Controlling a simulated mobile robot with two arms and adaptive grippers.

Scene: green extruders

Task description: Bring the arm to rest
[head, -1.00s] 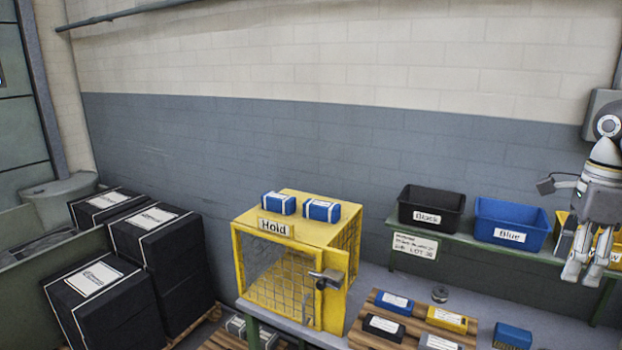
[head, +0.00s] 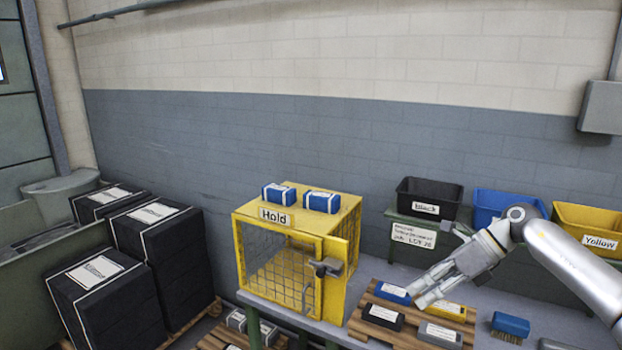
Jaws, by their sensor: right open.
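My right gripper (head: 420,294) is open, its arm coming in from the right. Its fingers point left and down over the wooden pallet board (head: 358,326) on the bench. No object shows between the fingers. In the picture the fingertips lie between a blue block (head: 391,293) and a yellow block (head: 449,310); I cannot tell how far above them they are. A black block (head: 383,316) and a grey block (head: 440,334) lie on the same board. My left gripper is not in view.
The yellow "Hold" cage (head: 340,238) stands left of the board, with two blue-and-white packs on top. Black (head: 425,208), blue (head: 488,203) and yellow (head: 592,233) bins stand on a shelf behind my arm. A blue brush (head: 510,325) lies on the bench. Black cartons (head: 165,250) are stacked at left.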

